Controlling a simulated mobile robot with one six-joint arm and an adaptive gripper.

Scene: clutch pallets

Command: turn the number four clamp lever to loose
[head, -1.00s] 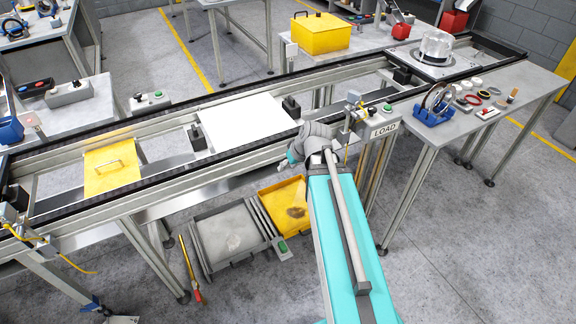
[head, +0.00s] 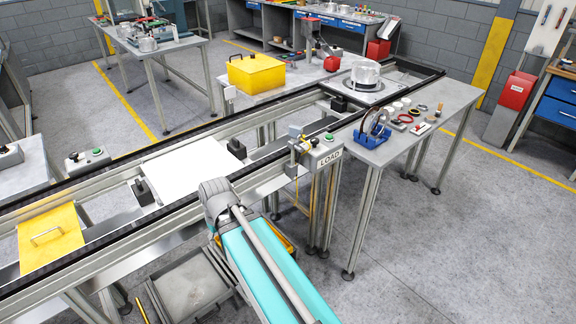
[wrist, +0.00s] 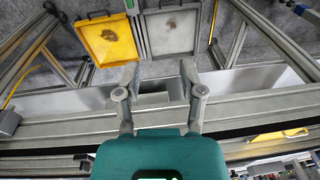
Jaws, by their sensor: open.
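I cannot make out the number four clamp lever or any lever numbers in these views. A pallet plate (head: 340,87) carrying a shiny round clutch housing (head: 365,75) sits on the conveyor's far right part in the head view. Any clamps on it are too small to tell. My gripper (wrist: 160,80) is open and empty in the wrist view, its two fingers spread, over the conveyor's grey side rail (wrist: 255,108). In the head view my arm hides the gripper. The pallet is well beyond it, up and to the right.
A white plate (head: 190,170) and a yellow panel (head: 50,240) lie along the conveyor (head: 110,205). A post with a LOAD sign (head: 330,161) stands between my arm and the pallet. A side table (head: 440,105) holds rings and a blue rack (head: 372,138). Floor at right is clear.

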